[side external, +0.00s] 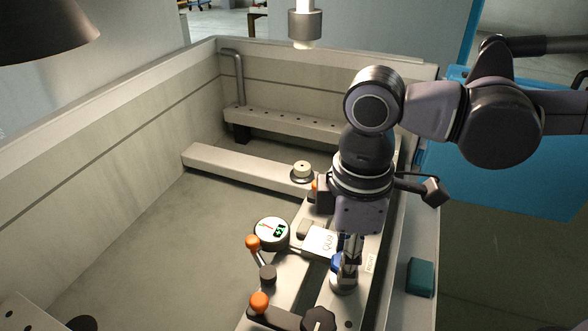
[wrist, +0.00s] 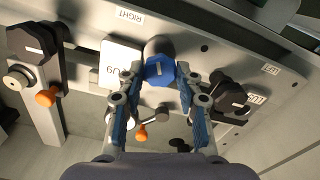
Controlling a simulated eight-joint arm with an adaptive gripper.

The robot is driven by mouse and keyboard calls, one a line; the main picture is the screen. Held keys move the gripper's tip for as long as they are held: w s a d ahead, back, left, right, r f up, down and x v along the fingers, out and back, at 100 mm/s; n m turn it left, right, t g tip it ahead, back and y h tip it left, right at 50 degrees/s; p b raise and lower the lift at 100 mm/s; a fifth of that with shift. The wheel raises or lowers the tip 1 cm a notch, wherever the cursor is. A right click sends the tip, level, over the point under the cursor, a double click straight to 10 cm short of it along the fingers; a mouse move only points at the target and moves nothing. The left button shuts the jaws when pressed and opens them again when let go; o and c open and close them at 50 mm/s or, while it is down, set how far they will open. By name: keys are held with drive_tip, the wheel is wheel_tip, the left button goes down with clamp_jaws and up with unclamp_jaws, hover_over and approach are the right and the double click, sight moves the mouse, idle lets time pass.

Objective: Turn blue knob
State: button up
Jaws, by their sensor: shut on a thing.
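The blue knob (wrist: 159,72) has a faceted grip with a white mark line and sits on a grey plate in the wrist view. My gripper (wrist: 158,82) has one fingertip on each side of it and is shut on it. In the side view, my gripper (side external: 349,262) points down over the plate. Only a sliver of the blue knob (side external: 336,262) shows there, behind the fingers.
A white lettered block (side external: 321,242) stands close to the fingers. Near it are a round dial gauge (side external: 272,233), orange ball-ended levers (side external: 259,302) and a black knob (side external: 318,319). A teal block (side external: 420,277) lies on the right ledge. The tank floor at left is mostly clear.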

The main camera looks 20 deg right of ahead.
drive_tip(key=o, duration=1.1)
drive_tip(key=shift+o, duration=0.2)
drive_tip(key=shift+r, duration=0.1)
wheel_tip(320, 180, up, 12)
idle(0.8)
